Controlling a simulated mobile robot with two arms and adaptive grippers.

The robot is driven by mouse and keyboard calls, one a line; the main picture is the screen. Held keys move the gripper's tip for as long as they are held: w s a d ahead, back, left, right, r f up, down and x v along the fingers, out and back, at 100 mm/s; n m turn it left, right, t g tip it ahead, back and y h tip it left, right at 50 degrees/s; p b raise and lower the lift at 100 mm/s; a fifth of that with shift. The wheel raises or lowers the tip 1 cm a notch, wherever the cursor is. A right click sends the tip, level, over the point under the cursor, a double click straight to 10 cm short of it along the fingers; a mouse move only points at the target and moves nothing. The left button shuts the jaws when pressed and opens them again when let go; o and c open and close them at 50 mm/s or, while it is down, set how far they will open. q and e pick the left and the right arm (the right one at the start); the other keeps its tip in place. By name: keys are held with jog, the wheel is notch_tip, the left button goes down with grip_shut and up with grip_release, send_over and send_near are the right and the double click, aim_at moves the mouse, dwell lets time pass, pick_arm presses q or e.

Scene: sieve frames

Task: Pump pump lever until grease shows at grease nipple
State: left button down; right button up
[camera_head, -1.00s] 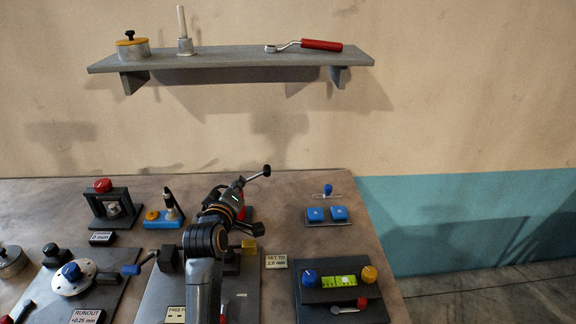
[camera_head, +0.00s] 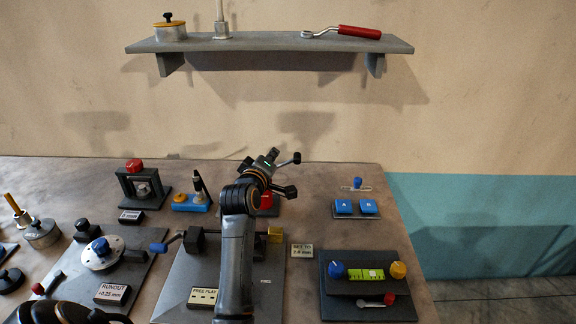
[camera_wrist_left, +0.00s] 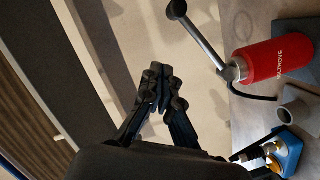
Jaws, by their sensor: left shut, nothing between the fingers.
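The grease pump is a red cylinder (camera_wrist_left: 275,60) at the right of the wrist view; in the head view its red body (camera_head: 267,201) shows partly behind my arm. Its pump lever (camera_wrist_left: 205,45) is a grey rod with a dark knob; the knob end also shows in the head view (camera_head: 296,158). My left gripper (camera_head: 273,154) is shut and empty, close beside the lever. In the wrist view its fingertips (camera_wrist_left: 161,87) are apart from the lever. A blue block with a brass fitting (camera_wrist_left: 286,152) stands near the pump. I cannot tell whether this is the grease nipple. No grease is discernible.
A blue block with an orange cap (camera_head: 190,203) and a red-topped frame (camera_head: 141,186) stand left of the arm. A shelf (camera_head: 270,44) is above.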

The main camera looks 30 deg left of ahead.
aim_at(283, 164)
pick_arm(q)
jog(key=w+d+f+b, duration=0.1)
jog(key=w+f+b, duration=0.1)
jog(key=w+b, duration=0.2)
jog(key=shift+w+d+f, duration=0.25)
jog(key=shift+w+f, duration=0.15)
jog(key=shift+w, duration=0.3)
pick_arm(e)
jog(key=f, duration=0.3)
jog(key=w+f, duration=0.1)
jog(key=f, duration=0.1)
jog(key=shift+f, duration=0.2)
pick_arm(q)
jog(key=shift+d, duration=0.15)
pick_arm(e)
jog(key=shift+d+r, duration=0.1)
jog(key=shift+r, duration=0.05)
